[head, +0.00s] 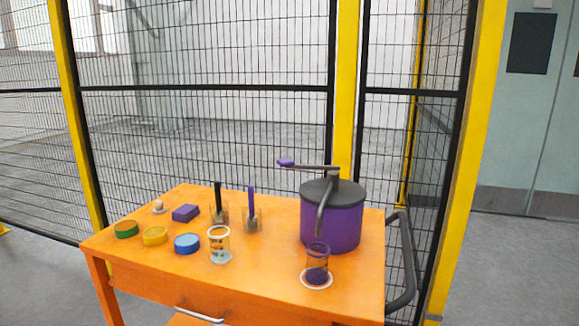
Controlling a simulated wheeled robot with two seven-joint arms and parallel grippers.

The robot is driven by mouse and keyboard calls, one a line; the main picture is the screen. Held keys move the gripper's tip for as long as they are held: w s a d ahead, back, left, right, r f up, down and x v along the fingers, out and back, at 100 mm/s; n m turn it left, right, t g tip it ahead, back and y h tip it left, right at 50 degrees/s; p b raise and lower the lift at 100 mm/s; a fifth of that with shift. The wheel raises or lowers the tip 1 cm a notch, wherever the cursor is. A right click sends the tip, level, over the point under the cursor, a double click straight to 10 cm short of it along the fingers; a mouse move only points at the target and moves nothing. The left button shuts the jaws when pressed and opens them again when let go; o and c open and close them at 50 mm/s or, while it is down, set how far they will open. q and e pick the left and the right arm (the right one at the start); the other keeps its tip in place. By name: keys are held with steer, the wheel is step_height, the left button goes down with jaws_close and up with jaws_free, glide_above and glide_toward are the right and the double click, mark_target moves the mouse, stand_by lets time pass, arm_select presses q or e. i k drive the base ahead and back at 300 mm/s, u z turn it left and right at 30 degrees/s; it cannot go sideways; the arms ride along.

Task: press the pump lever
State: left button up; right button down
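The pump is a purple drum (331,228) with a dark grey lid, standing at the right rear of an orange cart (270,262). Its lever (310,167) is a thin bar that reaches left from the top of the pump and ends in a purple grip (286,162). The lever looks about level. A grey spout (322,206) curves down at the front of the drum. A clear cup (317,264) with purple contents stands on a white ring below the spout. Neither of my grippers is in view.
Left of the pump stand a second clear cup (219,244), two holders with upright black (217,200) and purple (251,201) sticks, a purple block (186,213) and several round coloured tins (155,235). A mesh fence (210,130) stands behind the cart.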

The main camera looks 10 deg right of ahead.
mark_target(288, 163)
steer(key=k, duration=1.05)
steer(key=u, duration=0.45)
steer(key=i, duration=0.5)
steer(key=u, duration=0.5)
steer(key=i, duration=0.85)
steer(key=z, duration=0.7)
steer(key=i, duration=0.45)
steer(key=z, duration=0.45)
